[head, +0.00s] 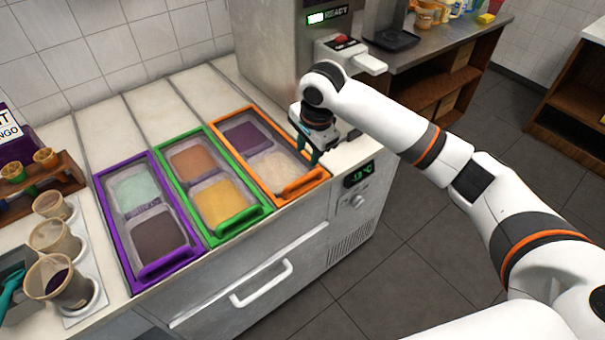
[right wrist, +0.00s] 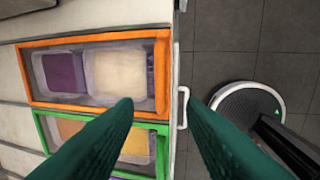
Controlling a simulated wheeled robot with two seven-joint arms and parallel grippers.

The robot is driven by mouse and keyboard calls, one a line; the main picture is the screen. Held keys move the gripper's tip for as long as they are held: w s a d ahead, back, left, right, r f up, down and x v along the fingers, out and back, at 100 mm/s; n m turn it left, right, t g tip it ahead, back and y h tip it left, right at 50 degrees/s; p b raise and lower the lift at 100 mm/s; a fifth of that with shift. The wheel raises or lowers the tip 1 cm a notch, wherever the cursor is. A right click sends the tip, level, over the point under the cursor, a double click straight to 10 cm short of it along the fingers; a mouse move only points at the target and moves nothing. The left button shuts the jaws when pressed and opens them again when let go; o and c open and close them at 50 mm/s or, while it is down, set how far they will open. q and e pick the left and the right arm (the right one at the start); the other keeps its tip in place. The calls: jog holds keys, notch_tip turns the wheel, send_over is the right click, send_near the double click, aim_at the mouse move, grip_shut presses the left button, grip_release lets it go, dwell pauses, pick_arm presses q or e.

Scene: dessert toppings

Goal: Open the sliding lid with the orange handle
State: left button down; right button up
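The orange-framed lid (head: 284,158) is the rightmost of three framed lids on the counter. Its clear panel lies over a purple and a cream topping, and it appears closed. Its orange handle (head: 305,185) is at the front end; in the right wrist view the handle (right wrist: 160,75) is at the frame's right end. My right gripper (head: 313,155) is above the right edge of the orange frame, behind the handle. Its two teal fingers (right wrist: 160,103) are apart with nothing between them. It appears clear of the handle. My left gripper is not in view.
A green-framed lid (head: 237,224) and a purple-framed lid (head: 168,266) lie to the left. A dispensing machine (head: 270,45) stands behind. A white drawer handle (head: 262,284) juts from the cabinet front. Cups (head: 62,283) stand at the left. Bare counter lies behind the lids.

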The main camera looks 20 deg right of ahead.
aim_at(302, 179)
jog(key=f, duration=0.3)
jog(key=w+f, duration=0.1)
jog(key=f, duration=0.6)
jog(key=shift+w+a+f+p, duration=0.25)
jog(key=shift+w+a+p, duration=0.1)
jog(key=shift+w+a, duration=0.05)
grip_shut()
